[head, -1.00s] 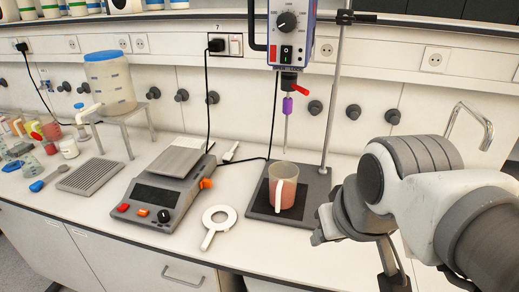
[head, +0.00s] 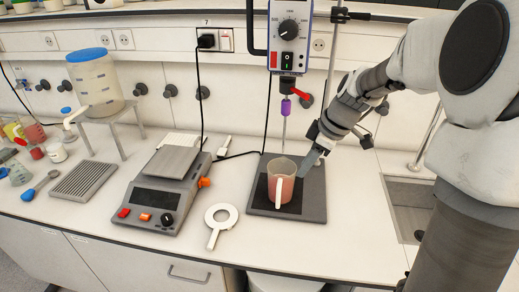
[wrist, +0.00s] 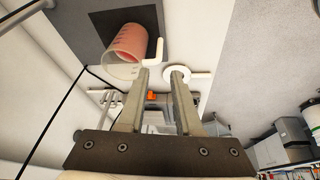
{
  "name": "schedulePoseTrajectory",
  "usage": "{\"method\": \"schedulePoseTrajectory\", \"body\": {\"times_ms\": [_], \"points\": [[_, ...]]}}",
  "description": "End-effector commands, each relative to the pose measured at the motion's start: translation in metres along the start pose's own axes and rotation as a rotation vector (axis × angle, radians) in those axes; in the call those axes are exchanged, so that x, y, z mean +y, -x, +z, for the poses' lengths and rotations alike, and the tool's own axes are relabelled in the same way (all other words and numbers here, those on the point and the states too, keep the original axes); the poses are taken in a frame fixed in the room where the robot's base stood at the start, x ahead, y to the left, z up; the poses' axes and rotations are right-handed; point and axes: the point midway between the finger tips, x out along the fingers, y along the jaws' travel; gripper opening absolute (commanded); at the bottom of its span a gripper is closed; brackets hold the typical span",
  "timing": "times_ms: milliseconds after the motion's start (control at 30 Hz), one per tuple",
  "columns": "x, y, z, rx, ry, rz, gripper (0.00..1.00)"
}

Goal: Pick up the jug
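The jug (head: 281,187) is clear with pink liquid and a pale handle on its front side. It stands upright on the dark stand base under the overhead stirrer. My gripper (head: 308,165) is just right of the jug, pointing down and left, near its rim. In the wrist view my gripper (wrist: 161,73) is open, with nothing between the fingers. The jug (wrist: 127,45) shows there beyond the left fingertip, its white handle (wrist: 154,52) near the gap between the fingertips. I cannot tell whether a finger touches the jug.
The stirrer (head: 290,38) with its purple-collared shaft hangs above the jug, beside a metal rod. A white ring with a handle (head: 220,217) and a balance (head: 163,192) lie to the left. A sink (head: 410,205) is at the right.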

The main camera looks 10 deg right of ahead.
Motion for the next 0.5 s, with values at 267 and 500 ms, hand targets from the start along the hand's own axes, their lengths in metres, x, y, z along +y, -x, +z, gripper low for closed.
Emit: {"method": "schedulePoseTrajectory", "body": {"times_ms": [267, 500], "points": [[0.002, -0.028, -0.001, 0.029, 0.014, -0.025, 0.33], [0.001, -0.081, -0.003, 0.028, 0.013, -0.024, 0.33]]}}
